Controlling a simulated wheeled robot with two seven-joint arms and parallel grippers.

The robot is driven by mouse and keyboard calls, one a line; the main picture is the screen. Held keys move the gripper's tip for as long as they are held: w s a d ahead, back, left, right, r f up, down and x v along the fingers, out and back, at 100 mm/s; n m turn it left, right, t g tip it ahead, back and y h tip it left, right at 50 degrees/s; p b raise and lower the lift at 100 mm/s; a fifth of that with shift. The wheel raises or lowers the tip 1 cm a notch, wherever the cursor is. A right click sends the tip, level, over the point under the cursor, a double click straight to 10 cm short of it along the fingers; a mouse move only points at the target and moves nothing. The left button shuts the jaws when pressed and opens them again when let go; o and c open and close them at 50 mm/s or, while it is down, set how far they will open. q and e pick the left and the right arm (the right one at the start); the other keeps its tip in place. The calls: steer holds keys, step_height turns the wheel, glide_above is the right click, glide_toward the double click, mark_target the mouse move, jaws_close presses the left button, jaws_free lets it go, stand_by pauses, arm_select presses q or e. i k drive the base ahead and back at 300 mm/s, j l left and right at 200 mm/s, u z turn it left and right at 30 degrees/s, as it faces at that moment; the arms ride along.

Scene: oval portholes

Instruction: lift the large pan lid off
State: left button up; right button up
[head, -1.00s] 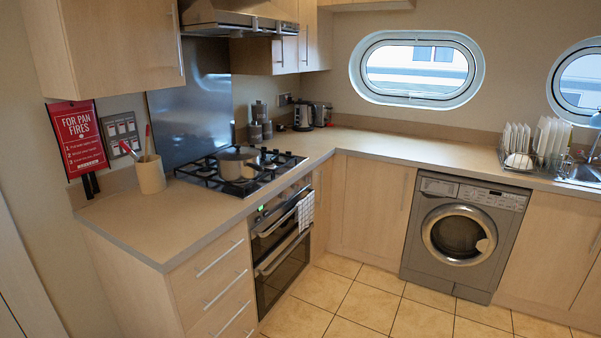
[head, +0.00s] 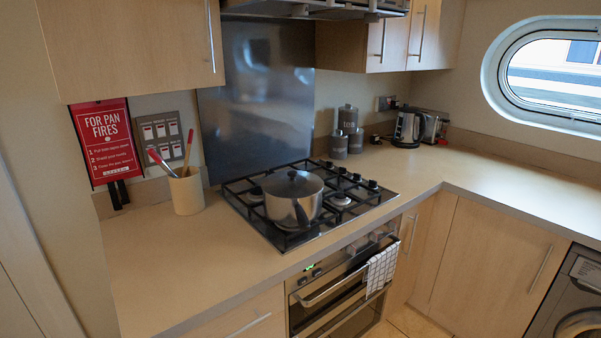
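A steel pan (head: 294,208) stands on the black gas hob (head: 250,224), on its left part. The large pan lid (head: 294,184) sits on top of the pan, with a dark knob at its centre. A dark handle points from the pan toward the front of the hob. Neither of my grippers shows in the head view.
A utensil pot (head: 187,192) stands left of the hob. Canisters (head: 347,122) and a kettle (head: 408,128) stand behind it to the right. The extractor hood (head: 330,8) hangs above. The worktop (head: 190,260) in front is clear. A towel (head: 381,268) hangs on the oven.

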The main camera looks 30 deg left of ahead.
mark_target(287, 185)
steer(key=i+u, duration=0.3)
steer(key=u, duration=0.2)
steer(key=i+l+u, duration=0.25)
steer(key=u, duration=0.2)
steer(key=i+l+u, duration=0.25)
steer(key=u, duration=0.25)
